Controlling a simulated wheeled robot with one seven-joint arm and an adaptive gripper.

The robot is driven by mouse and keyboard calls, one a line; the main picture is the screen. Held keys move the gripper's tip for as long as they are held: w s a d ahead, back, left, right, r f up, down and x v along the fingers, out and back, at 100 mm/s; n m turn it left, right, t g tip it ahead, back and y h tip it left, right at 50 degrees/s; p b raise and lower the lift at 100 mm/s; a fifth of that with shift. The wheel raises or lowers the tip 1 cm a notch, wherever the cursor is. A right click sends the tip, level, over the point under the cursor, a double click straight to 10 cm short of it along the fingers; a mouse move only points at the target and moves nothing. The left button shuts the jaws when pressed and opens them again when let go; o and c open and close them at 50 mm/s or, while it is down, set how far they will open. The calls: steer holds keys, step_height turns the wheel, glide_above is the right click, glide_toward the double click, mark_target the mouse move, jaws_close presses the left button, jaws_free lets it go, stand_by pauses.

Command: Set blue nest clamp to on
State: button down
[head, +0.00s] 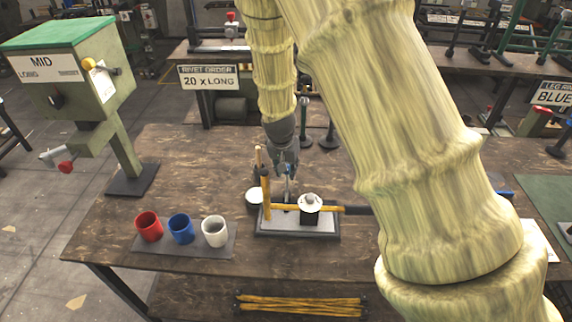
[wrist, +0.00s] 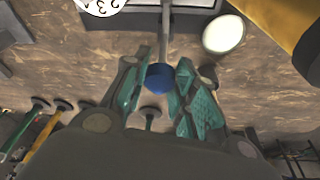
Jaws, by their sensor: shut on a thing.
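The blue knob (wrist: 160,77) of the clamp sits at the end of a grey lever rod (wrist: 166,35) in the wrist view. My gripper (wrist: 161,88) has its green-padded fingers on both sides of the knob and is shut on it. In the head view my gripper (head: 286,168) points down behind the nest fixture, whose grey base plate (head: 290,235) lies on the wooden table. The lever shows as a thin upright piece below my gripper; the knob is mostly hidden there by the fingers.
A white-topped dial on a black block (head: 309,205) and a yellow post (head: 265,190) stand close to my gripper. Red (head: 148,227), blue (head: 181,229) and white (head: 214,231) cups are at left. A MID press (head: 85,75) stands further left.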

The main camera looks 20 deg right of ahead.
steer(key=shift+s+a+f, duration=0.3)
steer(key=shift+s+a, duration=0.15)
steer(key=shift+s, duration=0.35)
steer(key=c, duration=1.1)
jaws_free()
steer(key=shift+w, duration=0.1)
steer(key=shift+r, duration=0.1)
steer(key=shift+v, duration=5.9)
